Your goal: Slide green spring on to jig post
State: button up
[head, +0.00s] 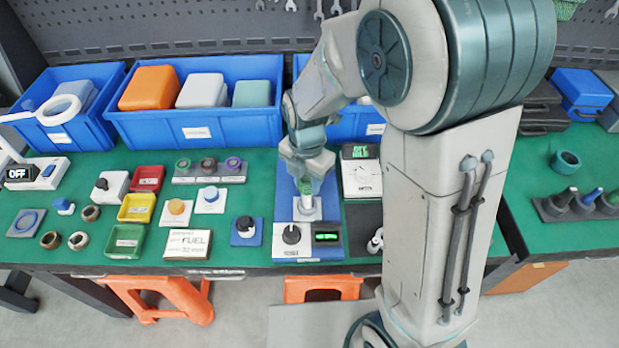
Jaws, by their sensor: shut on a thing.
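My gripper (306,174) points down over the blue test stand (282,222) at the middle of the bench. It is shut on a small green thing (306,186), which looks like the green spring. A pale upright jig post (305,206) stands on the stand's light base plate (316,215), directly below the gripper. The green spring is right above or around the top of the post; I cannot tell whether they touch. The fingers hide part of the spring.
A grey rack (210,177) with several coloured rings lies left of the stand. A white box with a dial and green display (362,180) stands close on the right. A black knob (291,234) sits in front. Blue bins (197,127) line the back.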

jog(key=shift+f+b, duration=0.75)
dwell(0.7)
jog(key=o, duration=1.1)
jog(key=shift+c, duration=0.2)
jog(key=shift+r, duration=0.1)
jog(key=shift+r+p, duration=2.5)
jog(key=shift+r, duration=0.95)
